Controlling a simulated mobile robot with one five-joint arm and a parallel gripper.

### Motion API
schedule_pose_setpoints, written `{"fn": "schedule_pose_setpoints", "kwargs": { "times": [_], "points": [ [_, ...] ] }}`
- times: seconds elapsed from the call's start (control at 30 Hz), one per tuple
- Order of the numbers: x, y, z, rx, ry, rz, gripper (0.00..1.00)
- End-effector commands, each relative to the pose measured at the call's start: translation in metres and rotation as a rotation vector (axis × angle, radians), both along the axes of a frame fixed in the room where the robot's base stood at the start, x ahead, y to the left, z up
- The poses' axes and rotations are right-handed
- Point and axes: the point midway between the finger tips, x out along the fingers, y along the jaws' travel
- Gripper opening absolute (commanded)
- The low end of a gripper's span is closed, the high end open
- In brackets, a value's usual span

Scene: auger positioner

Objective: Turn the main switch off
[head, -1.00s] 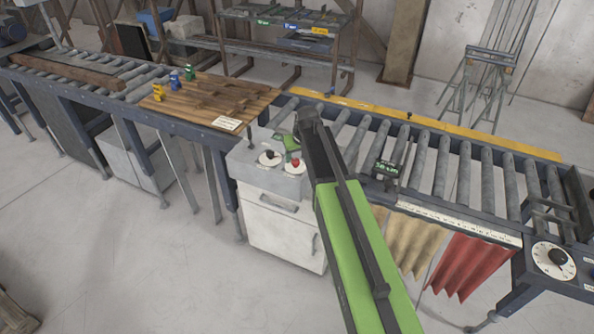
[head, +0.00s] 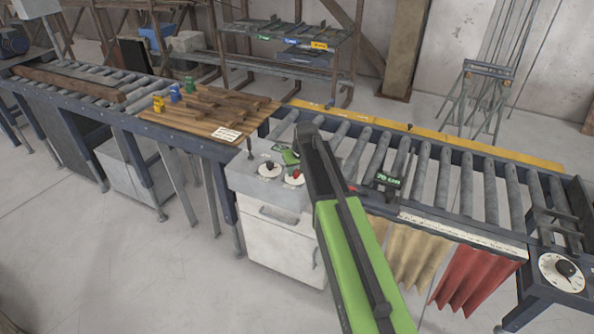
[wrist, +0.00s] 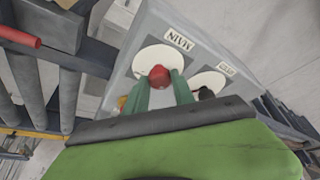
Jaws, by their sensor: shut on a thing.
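The main switch is a red knob (wrist: 158,76) on a white round dial, beside a label reading MAIN (wrist: 180,40). It also shows in the head view (head: 297,176), on top of a grey control box (head: 240,177). My gripper (wrist: 162,86) has its two green fingers on either side of the red knob and is shut on it. In the head view my gripper (head: 291,157) reaches down over the box, and its arm hides part of it. The knob's pointer direction cannot be made out.
A second dial with a black knob (head: 269,169) sits close left of the red one. A thin upright lever (head: 250,147) stands at the box's far left corner. A roller conveyor (head: 440,175) runs behind and right; a wooden board (head: 205,112) lies left.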

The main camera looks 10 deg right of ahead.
Motion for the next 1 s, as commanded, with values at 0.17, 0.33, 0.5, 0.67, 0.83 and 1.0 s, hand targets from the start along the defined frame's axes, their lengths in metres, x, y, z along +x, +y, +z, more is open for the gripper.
{"fn": "schedule_pose_setpoints", "kwargs": {
  "times": [0.17,0.33,0.5,0.67,0.83,1.0],
  "points": [
    [-0.0005,0.0003,-0.0003,-0.006,0.001,-0.024,0.0],
    [-0.0007,0.0014,-0.0003,-0.007,0.001,-0.097,0.0],
    [-0.0005,0.003,-0.0003,-0.006,0.002,-0.223,0.0],
    [0.0001,0.0039,-0.0004,-0.006,0.002,-0.373,0.0],
    [0.0007,0.0046,-0.0004,-0.005,0.001,-0.535,0.0],
    [0.0016,0.0057,-0.0004,-0.006,0.002,-0.696,0.0]
  ]
}}
